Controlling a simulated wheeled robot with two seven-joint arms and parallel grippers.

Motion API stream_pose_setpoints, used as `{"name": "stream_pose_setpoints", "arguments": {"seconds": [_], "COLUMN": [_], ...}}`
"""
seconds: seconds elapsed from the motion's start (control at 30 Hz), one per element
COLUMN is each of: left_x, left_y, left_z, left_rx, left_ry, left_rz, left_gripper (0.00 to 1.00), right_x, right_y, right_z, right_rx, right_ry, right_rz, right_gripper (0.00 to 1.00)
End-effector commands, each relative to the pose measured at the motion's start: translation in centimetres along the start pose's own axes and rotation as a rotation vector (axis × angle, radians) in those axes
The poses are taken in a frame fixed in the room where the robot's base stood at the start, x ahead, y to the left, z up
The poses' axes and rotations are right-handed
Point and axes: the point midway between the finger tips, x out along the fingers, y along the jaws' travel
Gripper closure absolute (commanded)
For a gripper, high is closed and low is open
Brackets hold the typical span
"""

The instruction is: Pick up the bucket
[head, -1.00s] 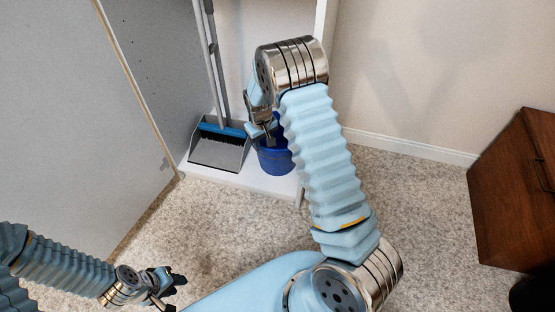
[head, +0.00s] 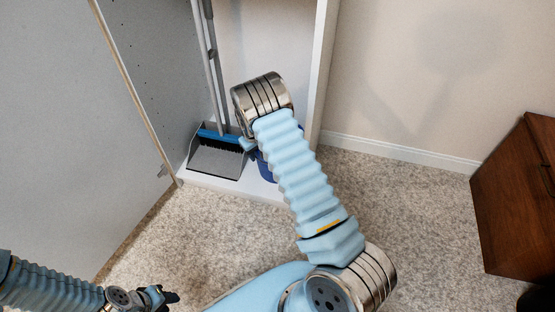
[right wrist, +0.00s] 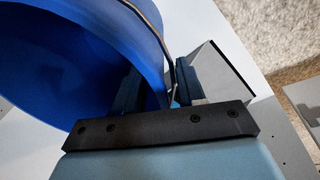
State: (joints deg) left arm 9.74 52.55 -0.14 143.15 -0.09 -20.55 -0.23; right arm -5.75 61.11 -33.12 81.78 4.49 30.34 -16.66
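The blue bucket (head: 265,170) stands on the white floor panel of the hutch, mostly hidden behind my right arm in the head view. In the right wrist view the bucket (right wrist: 60,60) fills the upper left, with its thin handle running down along the right side. My right gripper (right wrist: 163,82) is at the bucket's rim, one finger inside and one outside. Its fingers look apart, with the bucket wall and handle between them. My left gripper (head: 172,298) is low at the left over the carpet, far from the bucket; its fingers are too small to read.
A grey dustpan (head: 217,162) with a blue-edged brush and upright handles stands just left of the bucket. The hutch side wall (head: 322,70) rises to the right. A brown wooden cabinet (head: 515,200) stands at the far right. Carpet in front is clear.

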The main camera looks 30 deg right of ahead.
Motion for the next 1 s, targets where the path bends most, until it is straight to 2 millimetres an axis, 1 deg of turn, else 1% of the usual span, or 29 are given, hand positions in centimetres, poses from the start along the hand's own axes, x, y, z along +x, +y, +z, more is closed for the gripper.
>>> {"name": "stream_pose_setpoints", "arguments": {"seconds": [0.03,0.1,0.27,0.3,0.47,0.5,0.57,1.0], "left_x": [0.17,0.17,0.14,0.14,0.15,0.15,0.15,0.14], "left_y": [-0.04,-0.04,-0.03,-0.03,-0.03,-0.03,-0.03,-0.04], "left_z": [0.01,0.01,0.01,0.01,0.01,0.02,0.02,0.01], "left_rx": [0.000,0.000,0.000,0.000,0.000,0.000,0.000,0.000], "left_ry": [0.000,0.000,-0.001,-0.001,-0.001,-0.001,-0.001,-0.001], "left_rz": [0.000,0.000,0.001,0.001,0.000,0.000,0.000,0.000], "left_gripper": [0.67,0.67,0.67,0.67,0.67,0.67,0.67,0.67], "right_x": [0.90,1.39,1.39,1.39,1.37,1.37,1.37,1.33], "right_y": [0.03,0.02,0.01,0.01,0.02,0.01,0.02,0.04], "right_z": [-0.01,-0.01,-0.05,-0.04,-0.05,-0.05,-0.05,-0.07], "right_rx": [0.000,0.000,0.000,0.000,0.000,0.000,0.000,0.000], "right_ry": [0.000,0.000,0.001,0.001,0.001,0.001,0.001,0.002], "right_rz": [0.001,0.001,0.000,0.000,0.000,0.000,0.001,0.001], "right_gripper": [0.61,0.61,0.61,0.62,0.87,0.93,1.00,1.00]}}
